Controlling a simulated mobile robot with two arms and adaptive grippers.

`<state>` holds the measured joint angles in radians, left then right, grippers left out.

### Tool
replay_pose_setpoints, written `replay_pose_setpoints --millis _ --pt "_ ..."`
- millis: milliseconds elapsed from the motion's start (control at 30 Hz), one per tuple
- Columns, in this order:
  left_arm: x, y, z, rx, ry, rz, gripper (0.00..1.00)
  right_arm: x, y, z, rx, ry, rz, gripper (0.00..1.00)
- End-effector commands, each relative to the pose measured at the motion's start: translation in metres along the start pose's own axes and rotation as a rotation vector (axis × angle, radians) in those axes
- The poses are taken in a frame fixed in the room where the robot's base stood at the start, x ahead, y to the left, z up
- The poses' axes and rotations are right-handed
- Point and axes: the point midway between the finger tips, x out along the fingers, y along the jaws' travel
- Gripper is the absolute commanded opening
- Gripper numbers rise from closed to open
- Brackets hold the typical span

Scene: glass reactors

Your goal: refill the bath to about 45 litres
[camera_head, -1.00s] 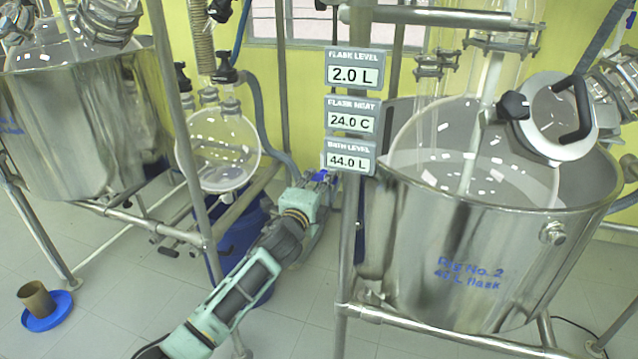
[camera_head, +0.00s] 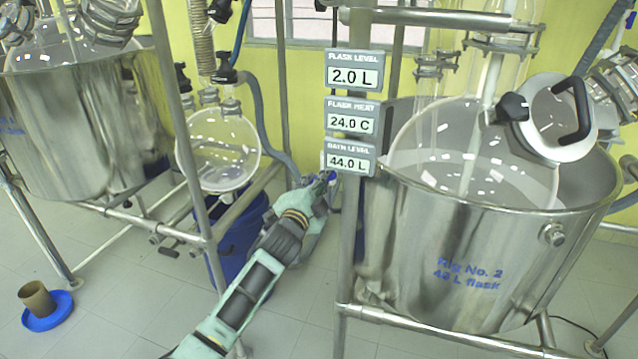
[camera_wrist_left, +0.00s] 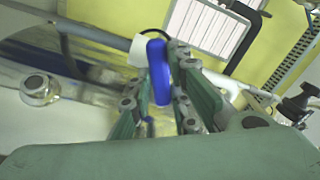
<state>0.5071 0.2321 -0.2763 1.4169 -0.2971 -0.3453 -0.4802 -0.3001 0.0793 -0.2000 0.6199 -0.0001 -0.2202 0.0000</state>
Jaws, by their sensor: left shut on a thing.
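The bath level display (camera_head: 349,159) on the post reads 44.0 L. A little of the blue handle (camera_head: 332,176) shows in the head view, mostly hidden by the gripper and post. My right gripper is not in view.
Two more displays read flask level 2.0 L (camera_head: 355,71) and flask heat 24.0 C (camera_head: 353,118). A brown cup (camera_head: 36,298) stands on a blue dish (camera_head: 48,318).

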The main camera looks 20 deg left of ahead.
Motion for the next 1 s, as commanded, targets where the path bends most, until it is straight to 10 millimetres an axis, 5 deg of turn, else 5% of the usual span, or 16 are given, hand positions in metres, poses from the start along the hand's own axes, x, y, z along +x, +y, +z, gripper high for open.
replay_pose_setpoints --millis 567,600,800,1000 --pt "-0.0003 0.0019 0.0012 -0.048 -0.002 0.003 0.00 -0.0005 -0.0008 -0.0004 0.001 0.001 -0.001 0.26" --pt "-0.0003 0.0020 0.0013 -0.048 -0.002 0.003 0.18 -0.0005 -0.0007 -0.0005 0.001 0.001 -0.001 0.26" --pt "-0.0002 0.0014 0.0009 -0.047 -0.002 0.002 0.35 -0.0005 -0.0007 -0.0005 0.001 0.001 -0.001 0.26" --pt "-0.0001 0.0007 0.0005 -0.047 -0.001 0.001 0.36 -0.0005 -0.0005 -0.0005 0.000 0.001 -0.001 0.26"
